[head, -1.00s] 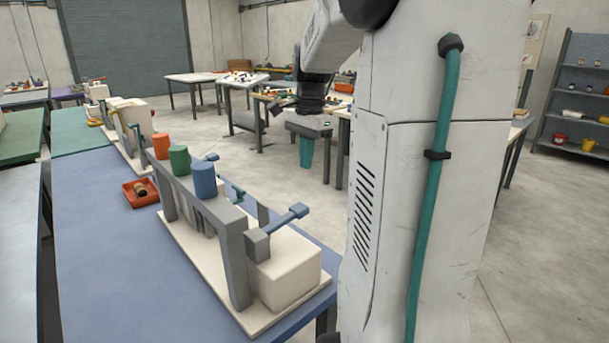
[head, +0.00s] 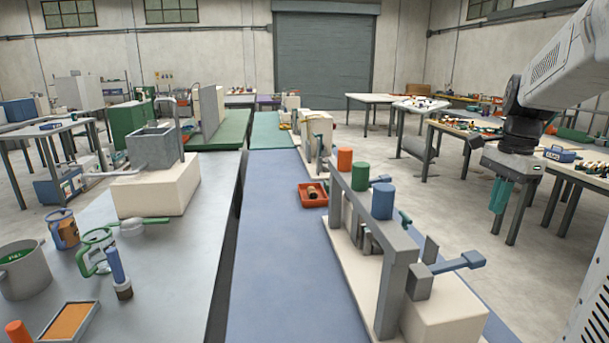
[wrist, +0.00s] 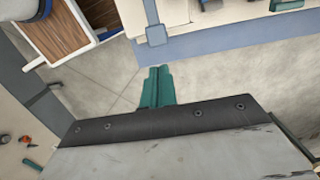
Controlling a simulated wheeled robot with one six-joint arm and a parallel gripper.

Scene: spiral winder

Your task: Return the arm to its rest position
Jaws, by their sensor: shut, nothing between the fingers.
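My gripper (head: 499,196) hangs at the right in the head view, its teal fingers pointing down over the open floor. It is beside the blue-topped bench and right of the spiral winder (head: 444,318), apart from both. In the wrist view the teal fingers (wrist: 156,78) are together and hold nothing, with bare floor under them. The winder stands on the blue bench with a grey frame, a cream block, a blue crank handle (head: 458,263) and orange, green and blue spools on top.
The blue bench (head: 275,270) has a red tray (head: 304,201) on it. A grey bench (head: 180,270) at the left holds a mug, a pot and a cream machine. Tables (head: 430,107) stand behind my arm. Concrete floor (head: 420,205) is free between them.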

